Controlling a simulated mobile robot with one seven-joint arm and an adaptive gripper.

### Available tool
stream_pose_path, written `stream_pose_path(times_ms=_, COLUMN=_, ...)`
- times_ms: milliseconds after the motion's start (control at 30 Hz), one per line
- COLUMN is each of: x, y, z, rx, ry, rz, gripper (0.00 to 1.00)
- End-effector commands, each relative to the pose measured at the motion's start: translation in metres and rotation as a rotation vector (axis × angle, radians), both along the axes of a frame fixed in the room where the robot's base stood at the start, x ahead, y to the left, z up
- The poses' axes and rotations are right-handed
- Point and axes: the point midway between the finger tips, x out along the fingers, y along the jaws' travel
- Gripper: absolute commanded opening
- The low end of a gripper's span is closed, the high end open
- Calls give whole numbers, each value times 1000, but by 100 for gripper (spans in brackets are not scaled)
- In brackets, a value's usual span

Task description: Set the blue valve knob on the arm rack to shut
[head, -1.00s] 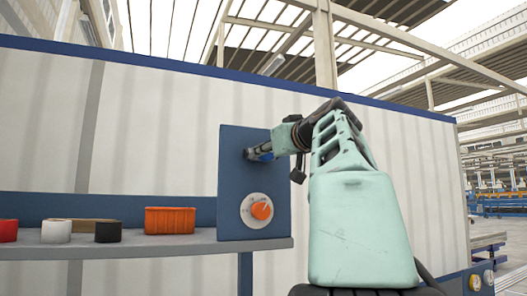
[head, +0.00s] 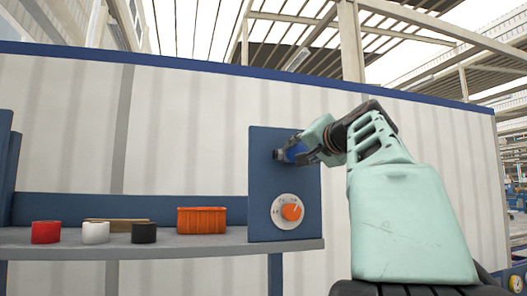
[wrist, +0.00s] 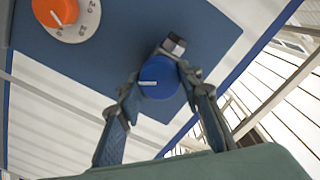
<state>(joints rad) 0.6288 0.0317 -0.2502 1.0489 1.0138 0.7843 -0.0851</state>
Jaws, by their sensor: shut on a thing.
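The blue valve knob (wrist: 160,78) is a round blue cap with a short white pointer line, mounted on a metal stem at the dark blue panel (head: 262,200). In the wrist view its line lies nearly level across the picture. My gripper (wrist: 161,84) has one finger on each side of the knob and is shut on it. In the head view my gripper (head: 299,153) reaches the upper part of the panel from the right, and it partly hides the knob.
An orange dial (head: 292,212) on a white numbered plate sits lower on the panel. A grey shelf (head: 185,246) to the left carries an orange bin (head: 202,220) and red (head: 46,232), white (head: 96,233) and black (head: 144,233) pieces. A white wall stands behind.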

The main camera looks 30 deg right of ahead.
Motion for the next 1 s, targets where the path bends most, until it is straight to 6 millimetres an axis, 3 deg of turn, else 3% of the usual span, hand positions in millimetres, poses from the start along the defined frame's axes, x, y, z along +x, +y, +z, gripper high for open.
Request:
stream_pose_path(times_ms=500, x=0, y=0, z=-1, rx=410, ry=-98, rz=1, gripper=9)
stream_pose_path(times_ms=1000, x=0, y=-1, z=-1, rx=552, ry=-132, rz=-1, gripper=9)
